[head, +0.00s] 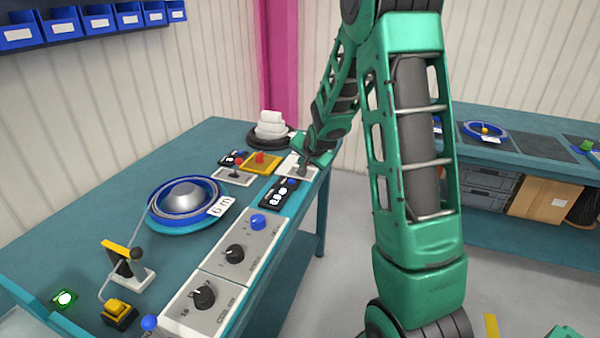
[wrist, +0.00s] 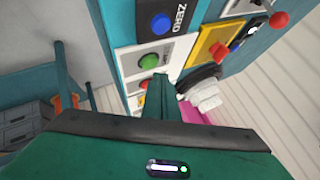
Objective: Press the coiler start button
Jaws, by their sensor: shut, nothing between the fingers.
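A green button (wrist: 149,61) sits on a white panel (wrist: 130,62) in the wrist view, with small lettering beside it that I cannot read fully. My gripper (wrist: 158,88) is shut and empty, its fingers pointing at that panel, close to the green button. I cannot tell whether they touch the panel. In the head view my gripper (head: 304,170) is over the white panel (head: 312,174) at the far end of the bench, and it hides the green button there.
A yellow panel with a red button (head: 260,157) lies beside the white panel. A black display with a blue ZERO button (wrist: 161,23) is on its other side. White rolls (head: 271,125) stand behind. Knob panels (head: 235,253) and a blue reel (head: 183,202) occupy the nearer bench (head: 120,205).

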